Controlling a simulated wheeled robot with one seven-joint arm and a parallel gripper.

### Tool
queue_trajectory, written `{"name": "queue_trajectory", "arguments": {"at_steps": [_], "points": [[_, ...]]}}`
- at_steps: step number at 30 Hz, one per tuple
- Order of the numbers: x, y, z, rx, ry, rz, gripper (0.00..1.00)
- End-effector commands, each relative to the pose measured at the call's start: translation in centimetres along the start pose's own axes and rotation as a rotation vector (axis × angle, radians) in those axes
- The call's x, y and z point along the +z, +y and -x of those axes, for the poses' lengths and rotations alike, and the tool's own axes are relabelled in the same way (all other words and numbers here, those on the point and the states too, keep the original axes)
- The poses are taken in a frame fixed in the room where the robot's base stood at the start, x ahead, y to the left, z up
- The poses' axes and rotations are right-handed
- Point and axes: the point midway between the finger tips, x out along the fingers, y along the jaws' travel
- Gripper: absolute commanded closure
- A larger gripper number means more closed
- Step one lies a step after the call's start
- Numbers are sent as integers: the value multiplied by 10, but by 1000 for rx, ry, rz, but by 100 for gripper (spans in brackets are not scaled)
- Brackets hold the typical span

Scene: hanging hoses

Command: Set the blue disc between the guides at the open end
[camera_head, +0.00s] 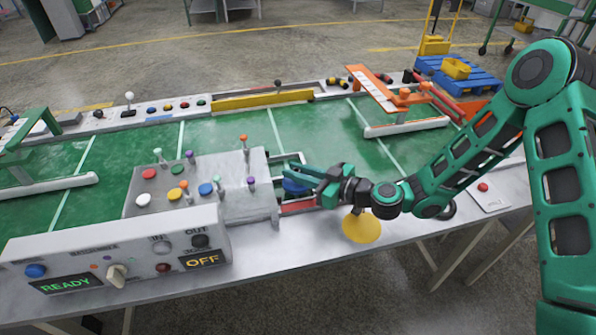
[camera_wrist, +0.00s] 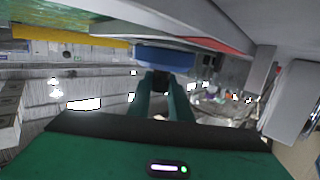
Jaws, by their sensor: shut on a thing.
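The blue disc (camera_head: 295,187) is at the right, open end of the grey box (camera_head: 240,205), by the pale guide rails (camera_head: 290,158). My gripper (camera_head: 303,180) reaches in from the right and is shut on the disc. In the wrist view the blue disc (camera_wrist: 165,58) lies across the fingertips, below a grey surface with a red strip (camera_wrist: 215,45). The fingers hide part of the disc in the head view. I cannot tell whether the disc touches the guides or rests on anything.
Levers and coloured buttons stand on the box, behind a control panel (camera_head: 120,265) reading READY and OFF. A yellow round piece (camera_head: 361,227) is at the table's front edge below my arm. An orange frame (camera_head: 375,90) stands behind. The green tabletop (camera_head: 335,135) is clear between.

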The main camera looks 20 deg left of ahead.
Motion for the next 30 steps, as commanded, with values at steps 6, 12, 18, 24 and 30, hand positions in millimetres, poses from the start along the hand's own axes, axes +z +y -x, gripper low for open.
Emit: {"name": "queue_trajectory", "arguments": {"at_steps": [6, 12, 18, 24, 30], "points": [[4, 0, -1, 0, 1, -1, 100], [5, 0, -1, 0, 1, 0, 100], [1, 0, 0, 0, 1, 1, 100], [-1, 0, 0, 0, 1, -1, 100], [-6, 0, 1, 0, 2, 1, 100]]}}
